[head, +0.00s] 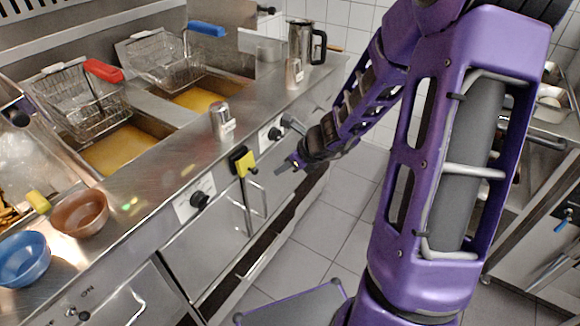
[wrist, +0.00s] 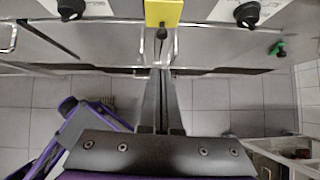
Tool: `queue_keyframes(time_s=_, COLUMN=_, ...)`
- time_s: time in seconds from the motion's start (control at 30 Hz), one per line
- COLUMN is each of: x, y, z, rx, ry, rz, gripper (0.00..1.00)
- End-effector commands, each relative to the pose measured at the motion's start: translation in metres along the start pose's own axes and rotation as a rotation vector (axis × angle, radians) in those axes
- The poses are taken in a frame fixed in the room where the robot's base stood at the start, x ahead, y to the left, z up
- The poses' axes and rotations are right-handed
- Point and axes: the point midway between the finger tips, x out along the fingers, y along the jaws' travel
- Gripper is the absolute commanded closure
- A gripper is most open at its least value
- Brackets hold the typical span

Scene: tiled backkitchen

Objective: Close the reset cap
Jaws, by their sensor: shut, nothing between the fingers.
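The reset cap (head: 245,163) is a small yellow flap on a black mount on the front panel of the steel fryer counter, between two black knobs. In the wrist view the yellow cap (wrist: 163,12) is at the top centre, with a small dark round part just below it. I cannot tell exactly how far the cap is swung. My gripper (head: 279,168) is shut and empty, to the right of the cap in the head view and apart from it. In the wrist view its fingers (wrist: 161,75) point up toward the cap, with a gap between.
Black knobs (head: 200,200) and (head: 274,134) flank the cap on the panel. Cabinet doors with bar handles (head: 257,195) lie below. Tiled floor (head: 335,215) is open in front.

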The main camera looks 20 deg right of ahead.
Motion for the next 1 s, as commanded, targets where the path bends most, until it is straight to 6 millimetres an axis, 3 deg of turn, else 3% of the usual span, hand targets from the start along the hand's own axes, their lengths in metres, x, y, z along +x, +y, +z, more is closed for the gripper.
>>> queue_keyframes(time_s=0.03, x=0.016, y=0.001, z=-0.003, rx=0.001, ry=-0.001, rz=0.004, gripper=1.0)
queue_keyframes(time_s=0.13, x=0.035, y=0.001, z=-0.003, rx=0.0, ry=-0.001, rz=0.004, gripper=1.0)
queue_keyframes(time_s=0.33, x=0.055, y=0.0, z=0.017, rx=-0.001, ry=-0.001, rz=0.002, gripper=1.0)
queue_keyframes(time_s=0.63, x=0.064, y=0.0, z=0.024, rx=-0.001, ry=-0.001, rz=0.0, gripper=1.0)
queue_keyframes(time_s=0.87, x=0.065, y=0.0, z=0.024, rx=-0.001, ry=-0.001, rz=0.0, gripper=1.0)
queue_keyframes(time_s=1.0, x=0.074, y=0.0, z=0.018, rx=-0.003, ry=-0.002, rz=0.001, gripper=1.0)
